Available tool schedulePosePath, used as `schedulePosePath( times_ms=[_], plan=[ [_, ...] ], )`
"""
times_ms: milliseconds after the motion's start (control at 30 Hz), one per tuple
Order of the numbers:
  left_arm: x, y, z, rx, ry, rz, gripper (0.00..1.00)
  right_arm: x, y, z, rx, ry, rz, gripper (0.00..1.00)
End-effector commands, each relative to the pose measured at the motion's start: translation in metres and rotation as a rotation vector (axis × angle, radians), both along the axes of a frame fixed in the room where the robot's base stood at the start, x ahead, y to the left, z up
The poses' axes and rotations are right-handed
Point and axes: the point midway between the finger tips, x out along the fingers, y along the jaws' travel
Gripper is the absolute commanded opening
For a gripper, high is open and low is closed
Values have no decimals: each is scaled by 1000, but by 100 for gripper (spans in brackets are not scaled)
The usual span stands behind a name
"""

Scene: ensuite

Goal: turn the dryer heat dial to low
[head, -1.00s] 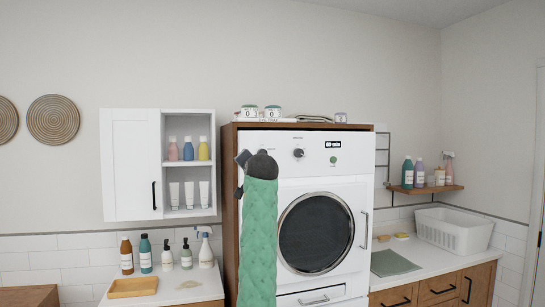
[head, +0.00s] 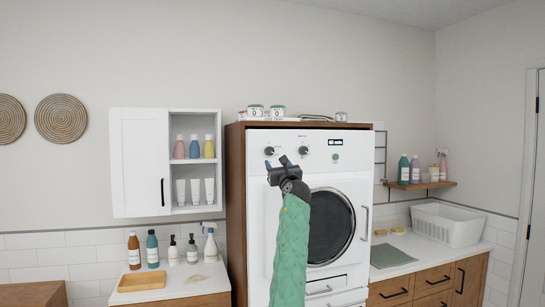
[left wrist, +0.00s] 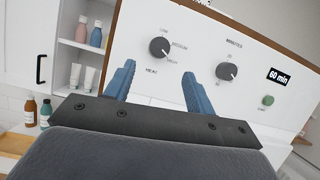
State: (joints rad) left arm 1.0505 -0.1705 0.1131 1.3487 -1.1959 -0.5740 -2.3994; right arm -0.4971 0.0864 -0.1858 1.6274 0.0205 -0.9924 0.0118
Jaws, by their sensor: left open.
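The white dryer (head: 262,200) stands in a wooden surround. Its dark heat dial (head: 269,151) is at the upper left of the panel. In the left wrist view the heat dial (left wrist: 159,47) has LOW, MEDIUM and HIGH marked around its upper and right side. Its pale pointer mark seems to aim at HIGH. My left gripper (head: 277,162) is open and empty, just below the heat dial in the head view. In the left wrist view its blue fingers (left wrist: 157,75) are spread, with the dial beyond and between them, apparently untouched. My right gripper is not in view.
A similar minutes dial (left wrist: 227,70) sits right of the heat dial, with a 60 min display (left wrist: 279,77) and a green button (left wrist: 267,100) beyond. A white wall cabinet (head: 138,160) stands left of the dryer, above bottles on a counter.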

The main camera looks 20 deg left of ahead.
Motion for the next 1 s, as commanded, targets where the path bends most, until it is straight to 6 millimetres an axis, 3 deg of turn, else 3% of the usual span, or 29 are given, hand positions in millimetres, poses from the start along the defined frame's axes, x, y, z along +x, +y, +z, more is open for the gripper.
schedulePosePath(
  times_ms=[267, 700, 1000],
  plan=[
    [4, 4, 4, 79, 54, 41, 55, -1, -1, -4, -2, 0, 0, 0],
    [47, 33, 26, 77, 55, 40, 55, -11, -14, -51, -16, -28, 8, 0],
    [60, 40, 30, 76, 54, 38, 55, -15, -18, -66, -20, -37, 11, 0]
  ],
)
